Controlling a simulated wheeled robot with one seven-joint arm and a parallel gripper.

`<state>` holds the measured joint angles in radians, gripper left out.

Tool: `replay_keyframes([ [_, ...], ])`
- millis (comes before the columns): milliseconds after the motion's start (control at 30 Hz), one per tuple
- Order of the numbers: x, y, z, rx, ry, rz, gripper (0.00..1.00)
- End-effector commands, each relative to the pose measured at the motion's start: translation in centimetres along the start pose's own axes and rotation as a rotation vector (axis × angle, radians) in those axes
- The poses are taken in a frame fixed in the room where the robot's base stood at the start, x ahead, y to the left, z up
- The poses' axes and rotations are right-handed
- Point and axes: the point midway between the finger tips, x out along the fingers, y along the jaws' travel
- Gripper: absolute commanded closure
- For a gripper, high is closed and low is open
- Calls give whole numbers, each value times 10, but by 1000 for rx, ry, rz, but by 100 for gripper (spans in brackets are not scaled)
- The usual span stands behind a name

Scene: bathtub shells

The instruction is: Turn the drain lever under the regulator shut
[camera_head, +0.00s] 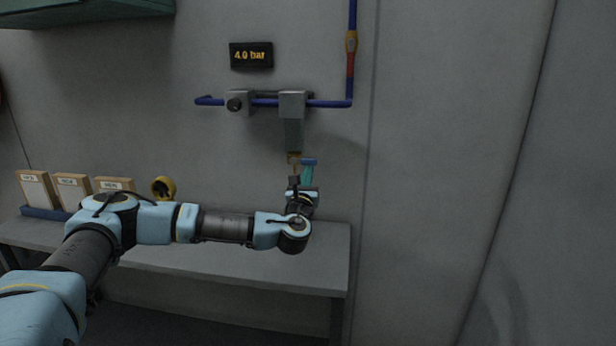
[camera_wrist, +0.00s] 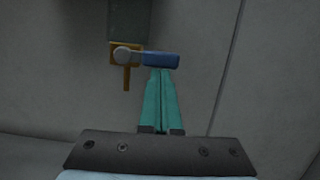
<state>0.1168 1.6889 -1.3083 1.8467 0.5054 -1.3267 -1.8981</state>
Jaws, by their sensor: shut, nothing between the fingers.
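The drain lever (camera_wrist: 161,59) is a small blue handle under the regulator. In the wrist view it points right from a round grey pivot on a brass drain fitting (camera_wrist: 127,77). It also shows in the head view (camera_head: 309,161). The regulator (camera_head: 292,104) is a grey block on the blue pipe with a grey bowl (camera_head: 293,136) below it. My gripper (camera_wrist: 161,72) has teal fingers, shut together with nothing between them. The fingertips are at the lower edge of the lever in the wrist view; I cannot tell whether they touch it.
A display (camera_head: 251,56) reads 4.0 bar. A knobbed grey block (camera_head: 238,103) sits on the pipe to the left. A grey bench (camera_head: 320,262) below carries several boxes in a blue tray (camera_head: 45,213) and a yellow roll (camera_head: 163,188). The wall right of the lever is clear.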

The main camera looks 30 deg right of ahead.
Motion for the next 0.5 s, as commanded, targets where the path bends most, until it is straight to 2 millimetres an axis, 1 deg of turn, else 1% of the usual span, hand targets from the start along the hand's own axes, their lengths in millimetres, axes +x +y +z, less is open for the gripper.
replay_keyframes([
  [333,-2,-3,-49,0,4,-3,100],
  [367,-7,-4,-49,-1,4,-4,100],
  [400,-19,-3,-46,-3,5,-5,100],
  [500,-43,-3,-46,-3,6,-6,100],
])
